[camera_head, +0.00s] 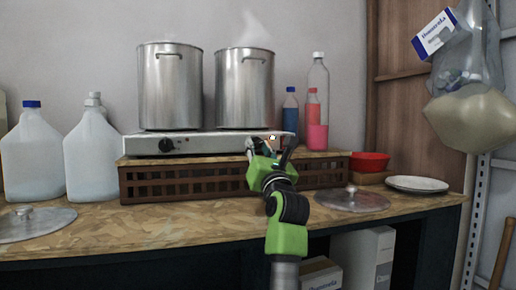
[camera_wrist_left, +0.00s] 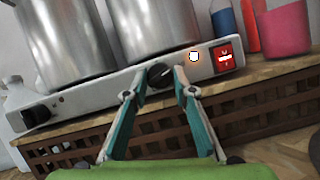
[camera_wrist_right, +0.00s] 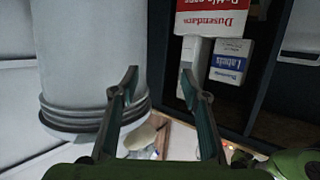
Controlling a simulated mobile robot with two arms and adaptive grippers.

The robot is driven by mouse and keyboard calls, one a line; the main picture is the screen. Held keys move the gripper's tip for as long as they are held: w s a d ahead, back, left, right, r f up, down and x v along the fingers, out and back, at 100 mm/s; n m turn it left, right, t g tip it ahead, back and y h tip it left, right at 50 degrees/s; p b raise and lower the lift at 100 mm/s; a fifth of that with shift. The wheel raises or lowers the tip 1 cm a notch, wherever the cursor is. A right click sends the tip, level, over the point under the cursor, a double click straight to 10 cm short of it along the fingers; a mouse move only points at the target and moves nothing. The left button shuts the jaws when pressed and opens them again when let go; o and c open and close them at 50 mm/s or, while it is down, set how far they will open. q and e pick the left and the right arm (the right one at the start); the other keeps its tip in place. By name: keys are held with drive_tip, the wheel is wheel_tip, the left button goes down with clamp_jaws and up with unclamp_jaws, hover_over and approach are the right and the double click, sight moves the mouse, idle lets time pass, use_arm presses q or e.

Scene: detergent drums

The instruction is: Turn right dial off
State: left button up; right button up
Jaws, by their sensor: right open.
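The white two-burner stove (camera_head: 210,143) stands on a brown slatted crate. Its left dial (camera_head: 166,146) is black and clear of my grippers. The right dial (camera_wrist_left: 159,75) is black with a pale pointer line and lies between my left fingertips in the left wrist view. In the head view my left gripper (camera_head: 270,147) is at the stove's right front and hides this dial. The fingertips sit close on both sides of the dial; whether they touch it I cannot tell. My right gripper (camera_wrist_right: 160,80) is open and empty, away from the stove, in the right wrist view.
Two steel pots (camera_head: 170,88) (camera_head: 245,90) stand on the stove; the right one steams. A red switch (camera_wrist_left: 226,56) is right of the dial. A white drum (camera_wrist_right: 90,60) is beside my right gripper.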

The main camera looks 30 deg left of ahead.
drive_tip(key=shift+r, duration=0.1)
